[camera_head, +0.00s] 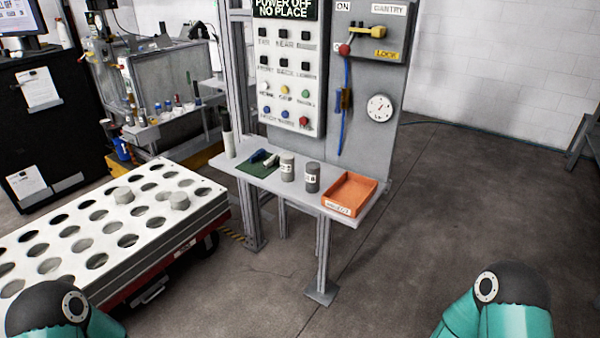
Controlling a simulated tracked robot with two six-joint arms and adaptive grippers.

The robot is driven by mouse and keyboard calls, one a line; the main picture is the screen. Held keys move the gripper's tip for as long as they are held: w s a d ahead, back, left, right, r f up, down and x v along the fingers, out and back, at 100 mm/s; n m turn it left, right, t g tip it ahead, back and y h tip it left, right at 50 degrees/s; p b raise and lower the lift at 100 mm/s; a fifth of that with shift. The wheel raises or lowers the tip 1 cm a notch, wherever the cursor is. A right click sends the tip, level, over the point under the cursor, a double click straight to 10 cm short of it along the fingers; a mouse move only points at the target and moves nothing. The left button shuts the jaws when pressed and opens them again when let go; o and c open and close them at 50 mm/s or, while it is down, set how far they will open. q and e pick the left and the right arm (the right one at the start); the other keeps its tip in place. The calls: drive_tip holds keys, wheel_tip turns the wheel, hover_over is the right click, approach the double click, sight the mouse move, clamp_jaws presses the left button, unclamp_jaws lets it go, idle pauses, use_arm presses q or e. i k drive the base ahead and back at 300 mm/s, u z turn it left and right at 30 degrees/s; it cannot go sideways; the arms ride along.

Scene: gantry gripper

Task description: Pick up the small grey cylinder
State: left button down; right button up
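Several grey cylinders are in view, and I cannot tell which one the task means. A light grey cylinder (287,166) and a darker grey cylinder (312,177) stand upright on the shelf (292,196) of the control station, both with pale labels. Neither of my grippers is in view; only teal and black parts of my arms show at the bottom corners.
An orange tray (350,192) stands right of the shelf cylinders; a green mat (257,168) with small items lies left of them. A panel with buttons (290,75) rises behind. The white plate (122,228) stands left. The floor (440,190) right is clear.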

sight(312, 168)
drive_tip(key=u, duration=0.25)
drive_tip(key=i, duration=1.5)
drive_tip(key=z, duration=0.4)
